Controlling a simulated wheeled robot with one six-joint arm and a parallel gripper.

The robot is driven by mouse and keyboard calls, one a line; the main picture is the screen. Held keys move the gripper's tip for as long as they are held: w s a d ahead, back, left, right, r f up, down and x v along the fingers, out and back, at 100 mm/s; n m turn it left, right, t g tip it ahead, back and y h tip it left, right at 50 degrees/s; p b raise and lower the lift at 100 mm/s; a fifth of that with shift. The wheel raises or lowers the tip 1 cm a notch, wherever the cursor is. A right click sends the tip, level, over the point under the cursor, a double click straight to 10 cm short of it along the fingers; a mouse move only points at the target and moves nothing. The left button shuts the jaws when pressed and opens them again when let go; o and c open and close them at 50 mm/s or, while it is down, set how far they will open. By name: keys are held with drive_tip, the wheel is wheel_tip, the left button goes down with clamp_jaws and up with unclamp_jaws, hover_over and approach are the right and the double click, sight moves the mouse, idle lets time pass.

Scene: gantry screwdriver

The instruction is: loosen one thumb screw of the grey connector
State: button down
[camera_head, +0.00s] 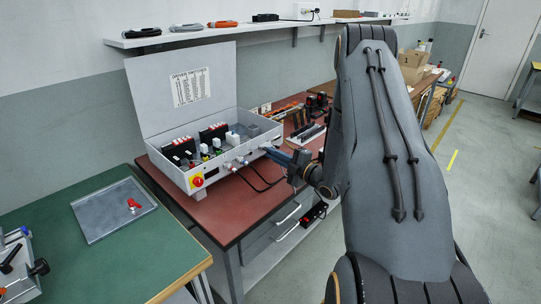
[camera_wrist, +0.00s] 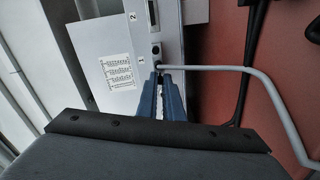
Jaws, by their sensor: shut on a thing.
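The control box (camera_head: 215,181) stands with its lid up, and plugs (camera_head: 229,167) with cables sit on its front panel. My gripper (camera_head: 268,150) is at the right end of that panel. In the wrist view, my gripper's blue fingers (camera_wrist: 160,76) are close together at the panel. A grey cable (camera_wrist: 215,68) runs right from their tips, where the grey connector is mostly hidden. The fingers are shut on a small part there, seemingly a thumb screw; the fingertips hide it. A dark round part (camera_wrist: 156,50) shows just above the tips, near the printed 1.
The box stands on a red-topped bench (camera_head: 215,215). A green table (camera_head: 120,260) at left holds a grey tray (camera_head: 95,218) with a small red part. A wall shelf (camera_head: 220,33) runs above. Black cables (camera_wrist: 250,60) hang at the right in the wrist view.

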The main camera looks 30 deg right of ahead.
drive_tip(key=c, duration=2.1)
unclamp_jaws()
